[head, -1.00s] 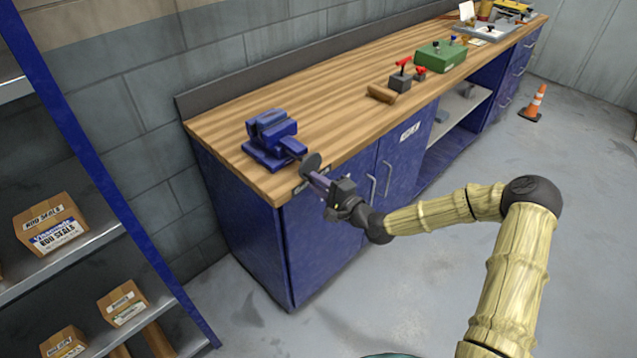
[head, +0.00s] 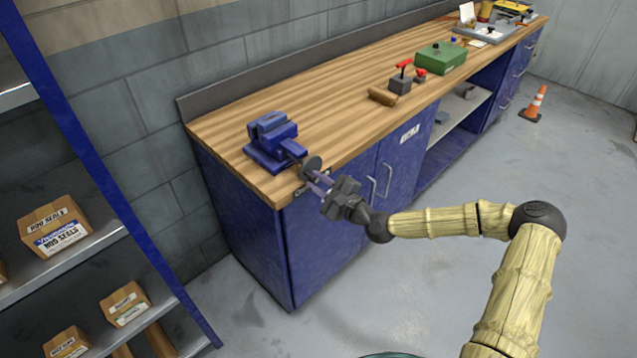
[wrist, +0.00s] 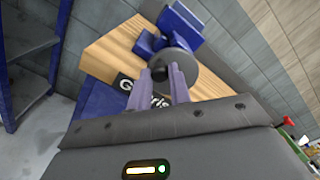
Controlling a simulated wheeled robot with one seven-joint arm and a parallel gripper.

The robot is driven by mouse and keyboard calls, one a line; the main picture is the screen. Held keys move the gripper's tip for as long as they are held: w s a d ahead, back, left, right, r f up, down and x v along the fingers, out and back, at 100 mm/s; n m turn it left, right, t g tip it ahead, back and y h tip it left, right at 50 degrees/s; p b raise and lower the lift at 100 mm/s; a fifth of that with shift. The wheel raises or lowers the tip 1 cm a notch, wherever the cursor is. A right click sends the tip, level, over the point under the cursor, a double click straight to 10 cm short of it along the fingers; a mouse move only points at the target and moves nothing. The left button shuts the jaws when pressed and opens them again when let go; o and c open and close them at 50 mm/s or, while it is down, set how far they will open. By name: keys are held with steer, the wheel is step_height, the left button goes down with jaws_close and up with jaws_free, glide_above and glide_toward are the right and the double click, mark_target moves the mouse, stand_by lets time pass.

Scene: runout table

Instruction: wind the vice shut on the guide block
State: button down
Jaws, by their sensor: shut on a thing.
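The blue vice (head: 270,142) stands on the near left corner of the wooden bench; it also shows in the wrist view (wrist: 180,25). Its dark round handwheel (head: 311,165) faces the front edge, and fills the middle of the wrist view (wrist: 183,68). My gripper (head: 314,179) reaches in from the front. Its purple fingers (wrist: 165,78) are shut on a dark knob or handle (wrist: 159,70) at the handwheel's face. I cannot make out the guide block between the jaws.
The bench top (head: 335,100) is clear right of the vice. A wooden roll-like piece (head: 382,95), a grey block with a red handle (head: 400,83) and a green box (head: 441,57) stand farther along. A shelf of boxes (head: 55,225) is at left.

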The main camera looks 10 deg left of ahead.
steer(key=m, duration=0.1)
steer(key=r+m, duration=0.1)
steer(key=m, duration=0.1)
steer(key=shift+w+d+m, duration=0.1)
steer(key=shift+w+m, duration=0.1)
steer(key=shift+m, duration=0.1)
steer(key=shift+r+m, duration=0.1)
steer(key=shift+m, duration=0.4)
steer(key=c, duration=1.4)
jaws_free()
steer(key=shift+n+b, duration=1.2)
steer(key=shift+n, duration=2.3)
